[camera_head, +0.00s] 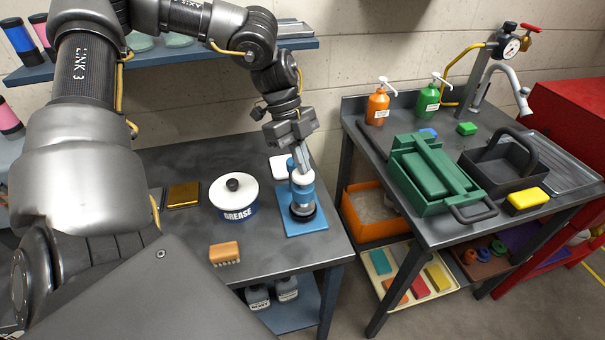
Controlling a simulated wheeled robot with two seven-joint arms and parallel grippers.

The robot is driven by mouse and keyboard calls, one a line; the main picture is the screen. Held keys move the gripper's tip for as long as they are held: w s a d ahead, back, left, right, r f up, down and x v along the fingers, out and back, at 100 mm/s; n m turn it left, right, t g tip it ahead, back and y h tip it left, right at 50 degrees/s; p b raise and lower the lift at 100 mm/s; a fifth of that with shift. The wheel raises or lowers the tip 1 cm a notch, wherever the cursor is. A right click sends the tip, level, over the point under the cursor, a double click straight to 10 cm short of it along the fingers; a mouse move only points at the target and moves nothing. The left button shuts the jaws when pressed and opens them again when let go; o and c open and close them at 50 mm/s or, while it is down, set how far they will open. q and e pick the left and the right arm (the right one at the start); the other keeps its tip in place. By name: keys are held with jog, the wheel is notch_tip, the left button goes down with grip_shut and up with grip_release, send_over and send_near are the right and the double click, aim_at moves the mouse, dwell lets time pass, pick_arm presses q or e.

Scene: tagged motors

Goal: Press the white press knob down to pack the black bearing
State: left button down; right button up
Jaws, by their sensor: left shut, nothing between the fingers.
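The blue press (308,224) stands on the dark table near its right edge. Its white press knob (303,178) is on top of the blue upright part. The black bearing (302,211) shows as a dark ring low on the press, partly hidden by the blue part above it. My left gripper (301,168) is shut and empty, pointing down right over the white knob. I cannot tell whether its fingertips touch the knob. My right gripper is out of view.
A white grease tub (234,200) with a black lid knob stands left of the press. A white square item (280,168) lies just behind the press. An orange brush (224,253) lies at the front. A second table (418,238) stands to the right, past a gap.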

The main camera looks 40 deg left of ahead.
pick_arm(q)
jog(key=shift+f+b, duration=0.3)
jog(key=shift+f, duration=0.2)
jog(key=shift+r, duration=0.1)
jog(key=shift+r+p, duration=0.85)
jog(key=shift+r, duration=0.5)
jog(key=shift+f, duration=0.1)
